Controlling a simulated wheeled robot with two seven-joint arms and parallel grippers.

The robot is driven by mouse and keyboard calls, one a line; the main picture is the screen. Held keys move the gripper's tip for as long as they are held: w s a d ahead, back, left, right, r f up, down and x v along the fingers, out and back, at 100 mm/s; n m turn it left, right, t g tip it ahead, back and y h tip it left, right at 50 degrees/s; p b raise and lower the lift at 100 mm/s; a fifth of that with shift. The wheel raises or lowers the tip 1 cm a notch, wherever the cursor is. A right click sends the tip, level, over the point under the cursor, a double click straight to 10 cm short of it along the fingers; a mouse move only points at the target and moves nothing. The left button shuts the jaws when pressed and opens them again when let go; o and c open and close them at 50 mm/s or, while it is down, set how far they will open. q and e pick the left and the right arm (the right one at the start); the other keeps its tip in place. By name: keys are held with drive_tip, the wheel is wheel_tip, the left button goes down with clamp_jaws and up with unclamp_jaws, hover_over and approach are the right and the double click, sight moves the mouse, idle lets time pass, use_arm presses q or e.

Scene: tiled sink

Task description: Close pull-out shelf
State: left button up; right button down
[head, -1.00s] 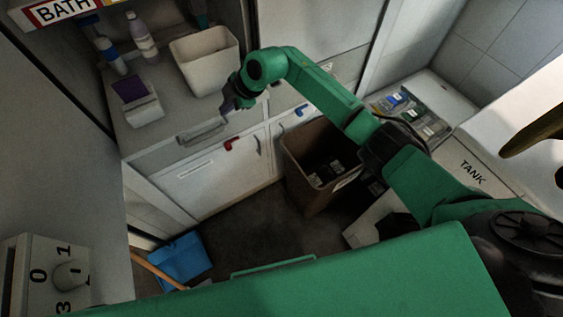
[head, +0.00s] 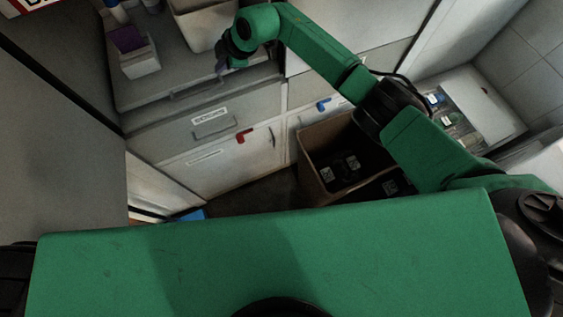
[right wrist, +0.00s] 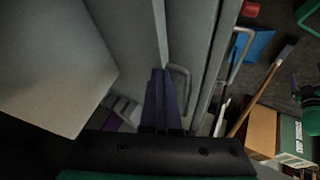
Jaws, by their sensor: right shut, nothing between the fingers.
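The pull-out shelf (head: 160,89) is a grey slab on the cabinet front, with a bar handle (head: 197,90) on its front. I cannot tell how far it stands out. A white bin (head: 206,29) and a small white box with a purple top (head: 139,62) sit on it. My right gripper (head: 220,70) is shut and empty, at the shelf's front edge by the handle. In the right wrist view its purple fingers (right wrist: 162,98) point at the shelf beside the handle (right wrist: 181,88); contact is unclear. My left gripper is not in view.
A cardboard box (head: 312,170) stands on the floor to the right. A tray of small items (head: 452,122) is further right. A blue dustpan and broom handle (right wrist: 246,117) are low down.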

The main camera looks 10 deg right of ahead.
drive_tip(key=shift+w+f, duration=0.1)
drive_tip(key=shift+f, duration=0.05)
idle(0.6)
drive_tip(key=shift+d+r, duration=0.15)
drive_tip(key=shift+r, duration=0.1)
drive_tip(key=b+v, duration=0.1)
drive_tip(key=v, duration=1.3)
drive_tip(key=shift+b, duration=0.35)
